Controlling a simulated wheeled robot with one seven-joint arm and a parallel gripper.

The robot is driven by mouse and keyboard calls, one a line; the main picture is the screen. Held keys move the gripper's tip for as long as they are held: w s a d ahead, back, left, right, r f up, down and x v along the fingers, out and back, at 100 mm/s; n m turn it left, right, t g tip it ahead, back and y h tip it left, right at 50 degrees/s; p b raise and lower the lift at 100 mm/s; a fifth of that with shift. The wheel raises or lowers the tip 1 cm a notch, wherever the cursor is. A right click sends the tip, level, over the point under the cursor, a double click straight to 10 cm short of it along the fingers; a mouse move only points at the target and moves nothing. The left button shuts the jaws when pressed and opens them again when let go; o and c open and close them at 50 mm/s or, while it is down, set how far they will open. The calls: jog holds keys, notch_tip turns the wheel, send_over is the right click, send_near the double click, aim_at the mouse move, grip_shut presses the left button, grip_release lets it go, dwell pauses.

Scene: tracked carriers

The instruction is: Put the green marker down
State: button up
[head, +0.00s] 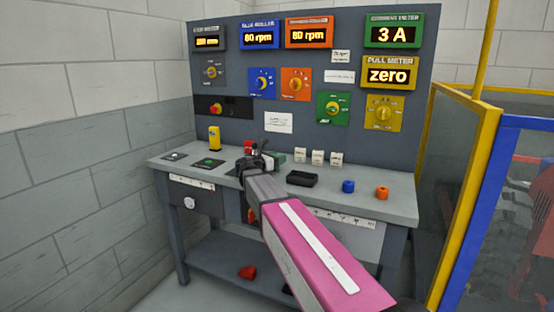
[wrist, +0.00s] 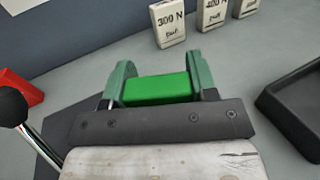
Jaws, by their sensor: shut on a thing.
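The green marker (wrist: 158,88) is a bright green block between the two dark green fingers of my gripper (wrist: 159,72) in the wrist view. The fingers are shut on its two ends. In the head view my gripper (head: 266,158) is over the middle back of the grey bench (head: 400,207), and the marker is hard to make out there. I cannot tell whether the marker touches the bench top.
A black tray (wrist: 293,113) lies to the right, and a black-knobbed lever (wrist: 12,107) and a red block (wrist: 24,85) are left. Blue (head: 348,187) and orange (head: 382,192) pieces stand further right.

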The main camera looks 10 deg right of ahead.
jog(key=o, duration=0.9)
jog(key=shift+f, duration=0.1)
